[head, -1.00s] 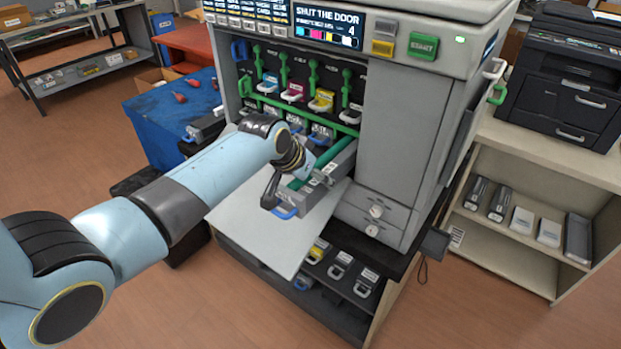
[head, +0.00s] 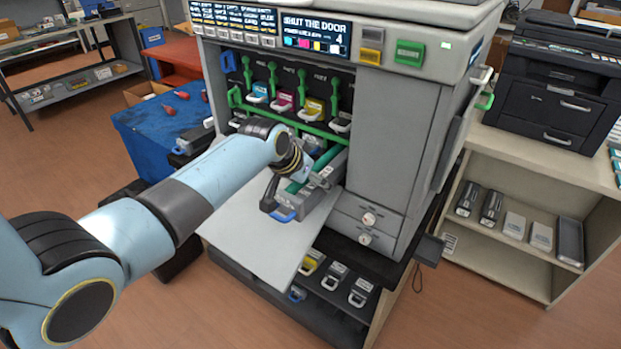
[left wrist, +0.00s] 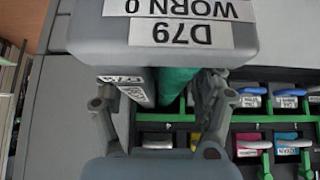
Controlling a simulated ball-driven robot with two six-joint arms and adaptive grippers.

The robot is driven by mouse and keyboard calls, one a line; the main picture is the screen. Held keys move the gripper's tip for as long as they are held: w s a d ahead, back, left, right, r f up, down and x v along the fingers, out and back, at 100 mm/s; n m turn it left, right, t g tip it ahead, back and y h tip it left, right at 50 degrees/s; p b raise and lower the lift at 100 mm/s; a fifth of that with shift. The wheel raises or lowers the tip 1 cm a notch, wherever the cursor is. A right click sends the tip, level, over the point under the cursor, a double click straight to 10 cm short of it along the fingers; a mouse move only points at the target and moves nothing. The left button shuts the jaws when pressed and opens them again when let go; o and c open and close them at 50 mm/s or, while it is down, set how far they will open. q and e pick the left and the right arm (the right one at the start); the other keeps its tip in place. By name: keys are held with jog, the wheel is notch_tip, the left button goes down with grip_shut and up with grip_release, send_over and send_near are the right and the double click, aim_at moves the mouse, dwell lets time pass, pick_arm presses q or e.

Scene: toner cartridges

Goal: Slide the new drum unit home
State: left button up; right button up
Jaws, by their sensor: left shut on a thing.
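The drum unit (head: 327,173) is a long grey cartridge with a green roller and a blue handle (head: 284,215) at its front. It lies partly inside the open printer (head: 385,150) and partly out above the lowered door (head: 248,228). My left gripper (head: 284,187) is shut on the drum unit near its front end. In the left wrist view the gripper's fingers (left wrist: 158,112) are on either side of the unit, whose upside-down label (left wrist: 190,20) reads D79, WORN 0. The unit's inner end is hidden. My right gripper is in neither view.
The printer's screen (head: 314,33) reads SHUT THE DOOR. Several toner cartridges (head: 312,110) with green levers sit in the bay above the unit. A blue-covered table (head: 150,138) stands at left. A shelf (head: 500,255) with spare units and a black printer (head: 555,85) are at right.

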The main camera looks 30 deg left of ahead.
aim_at(297, 188)
pick_arm(q)
jog(key=shift+w, duration=0.1)
jog(key=o, duration=1.7)
jog(key=shift+o, duration=0.8)
jog(key=shift+s+f, duration=0.1)
jog(key=shift+s, duration=0.1)
jog(key=s+p, duration=0.2)
jog(key=shift+s+a+r+p, duration=0.1)
jog(key=shift+s+r+p, duration=0.15)
jog(key=shift+p, duration=0.15)
jog(key=shift+s+p, duration=0.4)
jog(key=shift+s, duration=0.15)
jog(key=shift+s+f, duration=0.15)
jog(key=shift+f, duration=0.05)
